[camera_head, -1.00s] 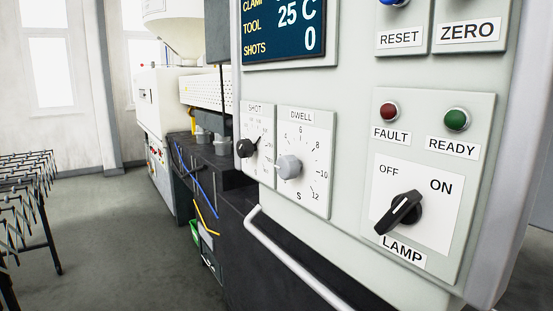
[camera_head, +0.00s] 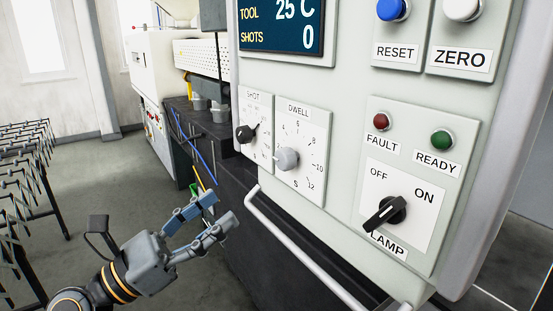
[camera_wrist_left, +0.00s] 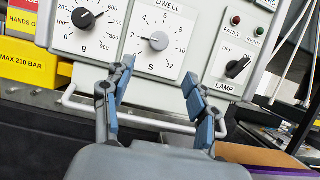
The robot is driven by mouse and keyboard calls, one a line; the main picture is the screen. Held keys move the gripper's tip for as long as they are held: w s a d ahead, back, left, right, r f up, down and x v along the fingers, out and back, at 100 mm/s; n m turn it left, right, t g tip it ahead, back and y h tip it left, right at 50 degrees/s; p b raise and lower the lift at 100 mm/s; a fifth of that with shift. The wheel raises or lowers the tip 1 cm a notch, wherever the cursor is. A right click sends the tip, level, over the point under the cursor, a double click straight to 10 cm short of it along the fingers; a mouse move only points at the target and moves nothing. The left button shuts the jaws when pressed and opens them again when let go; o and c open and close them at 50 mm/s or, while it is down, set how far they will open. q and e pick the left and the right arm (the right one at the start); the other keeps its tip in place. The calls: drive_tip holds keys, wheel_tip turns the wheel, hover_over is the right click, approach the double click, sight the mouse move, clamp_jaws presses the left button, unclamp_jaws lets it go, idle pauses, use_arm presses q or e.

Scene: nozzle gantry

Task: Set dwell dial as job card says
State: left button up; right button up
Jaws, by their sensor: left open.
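The dwell dial (camera_head: 286,159) is a grey round knob on a white plate marked DWELL, with numbers up to 12 and an S. It also shows in the left wrist view (camera_wrist_left: 158,41), where its pale mark seems to point left, near the 2. My left gripper (camera_head: 222,209) is open and empty, below and left of the dial and apart from it. In the left wrist view its fingertips (camera_wrist_left: 159,70) stand apart, with the dial beyond and between them. I see no job card that I can identify. My right gripper is not in view.
The black-knobbed shot dial (camera_head: 245,134) is just left of the dwell dial. A pale handrail (camera_head: 300,250) runs below the dials, in front of the panel. The lamp switch (camera_head: 385,214) is at the right. A roller conveyor (camera_head: 25,170) stands at the left.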

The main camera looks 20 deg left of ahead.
sight(280, 164)
use_arm(q)
drive_tip(key=p+x, duration=0.9)
drive_tip(key=x, duration=0.2)
drive_tip(key=shift+w+d+r+p, duration=0.15)
drive_tip(key=shift+w+r+p, duration=0.15)
drive_tip(key=shift+w, duration=0.05)
drive_tip(key=shift+w+d+p, duration=0.35)
drive_tip(key=shift+w+d, duration=0.05)
drive_tip(key=shift+w, duration=0.1)
drive_tip(key=shift+c, duration=0.2)
drive_tip(key=c, duration=1.1)
